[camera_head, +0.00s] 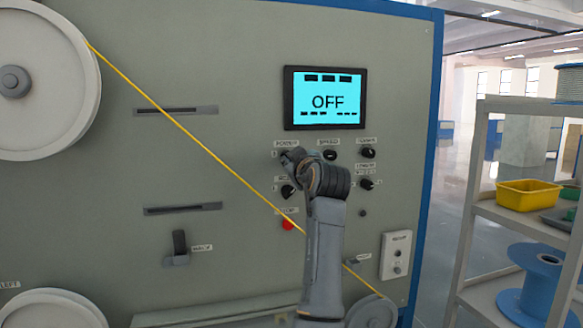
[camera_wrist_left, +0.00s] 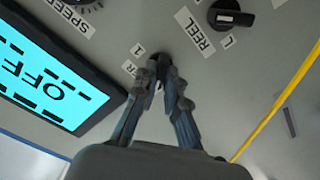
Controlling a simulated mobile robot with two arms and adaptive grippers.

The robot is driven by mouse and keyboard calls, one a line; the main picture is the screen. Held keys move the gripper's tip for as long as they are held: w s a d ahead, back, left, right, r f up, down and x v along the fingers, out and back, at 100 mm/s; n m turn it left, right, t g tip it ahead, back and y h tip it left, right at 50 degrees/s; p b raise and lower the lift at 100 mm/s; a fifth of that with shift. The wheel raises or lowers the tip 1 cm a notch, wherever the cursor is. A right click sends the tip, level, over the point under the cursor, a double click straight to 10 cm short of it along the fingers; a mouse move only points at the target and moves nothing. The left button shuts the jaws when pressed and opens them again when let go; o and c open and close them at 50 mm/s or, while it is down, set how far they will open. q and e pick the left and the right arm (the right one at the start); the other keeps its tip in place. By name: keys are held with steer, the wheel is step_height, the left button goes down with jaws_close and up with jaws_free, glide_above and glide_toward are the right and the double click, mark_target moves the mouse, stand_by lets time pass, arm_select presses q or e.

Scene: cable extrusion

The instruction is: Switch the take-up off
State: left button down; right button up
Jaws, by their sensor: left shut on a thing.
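The take-up machine's grey panel (camera_head: 235,70) fills most of the head view. Its cyan screen (camera_head: 325,98) reads OFF and also shows in the left wrist view (camera_wrist_left: 40,80). My left gripper (camera_head: 287,157) is at the switch below the label that seems to read POWER (camera_head: 286,142). In the left wrist view its fingers (camera_wrist_left: 164,84) are closed together on a small dark knob (camera_wrist_left: 164,58), mostly hidden between the tips. A "1" mark is beside it. My right gripper is in neither view.
Black knobs (camera_head: 330,155) and a red stop button (camera_head: 288,225) surround the gripper. A yellow cable (camera_head: 185,131) runs diagonally from the upper left reel (camera_head: 55,45), passing behind my arm. A shelf (camera_head: 505,215) with a yellow bin (camera_head: 527,194) and blue spool (camera_head: 545,285) stands right.

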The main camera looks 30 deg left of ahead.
arm_select(q)
steer(key=shift+n+b, duration=0.4)
steer(key=shift+n, duration=1.1)
steer(key=c, duration=1.4)
jaws_free()
steer(key=v, duration=0.7)
steer(key=shift+s+d, duration=0.15)
steer(key=shift+d, duration=0.1)
